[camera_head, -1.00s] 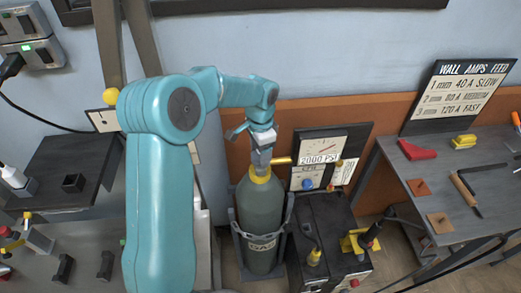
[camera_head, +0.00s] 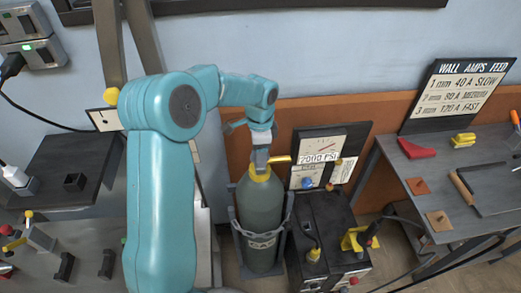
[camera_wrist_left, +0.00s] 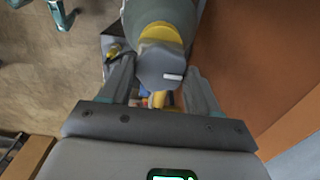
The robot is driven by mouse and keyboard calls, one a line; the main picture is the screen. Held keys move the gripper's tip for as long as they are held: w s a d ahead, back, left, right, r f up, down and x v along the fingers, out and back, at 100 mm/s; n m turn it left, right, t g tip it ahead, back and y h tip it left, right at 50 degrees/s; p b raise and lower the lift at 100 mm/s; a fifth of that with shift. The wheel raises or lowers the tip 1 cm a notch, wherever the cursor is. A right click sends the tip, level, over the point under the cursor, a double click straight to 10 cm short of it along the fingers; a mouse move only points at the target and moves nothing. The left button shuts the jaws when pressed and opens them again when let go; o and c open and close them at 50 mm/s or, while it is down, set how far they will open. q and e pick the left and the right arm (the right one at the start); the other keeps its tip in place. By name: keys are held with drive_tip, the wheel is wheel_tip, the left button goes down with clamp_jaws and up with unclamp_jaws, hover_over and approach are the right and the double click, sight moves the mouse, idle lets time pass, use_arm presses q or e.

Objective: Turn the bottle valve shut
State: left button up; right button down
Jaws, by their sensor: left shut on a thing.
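The gas bottle (camera_head: 258,212) is dark green with a yellow collar (camera_head: 260,173) and stands upright in a grey holder. My left gripper (camera_head: 261,158) reaches down over its top and is shut on the valve. In the left wrist view the grey valve knob (camera_wrist_left: 160,65), with a small white mark, sits between the two fingers of the left gripper (camera_wrist_left: 160,88). The valve is mostly hidden by the gripper in the head view. My right gripper is not in view.
A gauge panel (camera_head: 318,158) stands close right of the bottle, behind a dark welding machine (camera_head: 325,225). A workbench (camera_head: 475,158) with tools is at right, with a sign board (camera_head: 458,95) behind it. A dark bench (camera_head: 70,165) is at left.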

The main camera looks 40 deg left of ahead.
use_arm(q)
drive_tip(key=shift+s+f, duration=0.2)
drive_tip(key=o, duration=1)
drive_tip(key=shift+o, duration=0.2)
drive_tip(key=shift+w+r, duration=0.1)
drive_tip(key=shift+r, duration=0.05)
drive_tip(key=shift+w+r, duration=0.1)
drive_tip(key=shift+r, duration=0.25)
wheel_tip(320, 180, up, 16)
drive_tip(key=shift+f, duration=0.2)
